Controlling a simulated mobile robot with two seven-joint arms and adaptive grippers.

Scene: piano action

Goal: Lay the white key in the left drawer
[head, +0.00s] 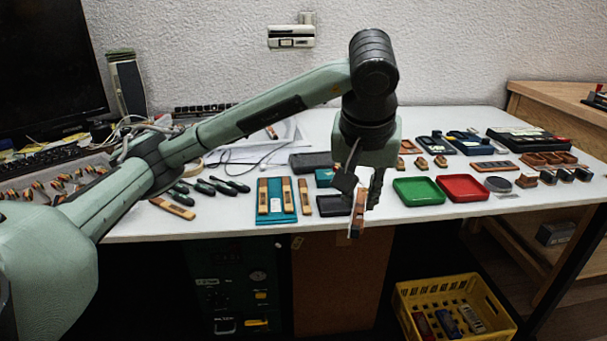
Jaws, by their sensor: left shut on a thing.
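My left gripper (360,187) points down over the front edge of the white table (400,222). It is shut on a narrow brown wooden piece (357,219) that hangs below the fingers, partly hidden by them. The piece looks like a piano key, but I cannot see a white face on it. Other wooden key-like strips (287,195) lie on a teal mat to the left of the gripper, and another strip (172,208) lies farther left. I cannot make out a left drawer. My right gripper is not in view.
A green tray (418,191) and a red tray (463,188) lie right of the gripper. Dark-handled tools (215,186) lie left. A yellow crate (407,295) stands below the table. A monitor (45,65) and keyboard are at the left.

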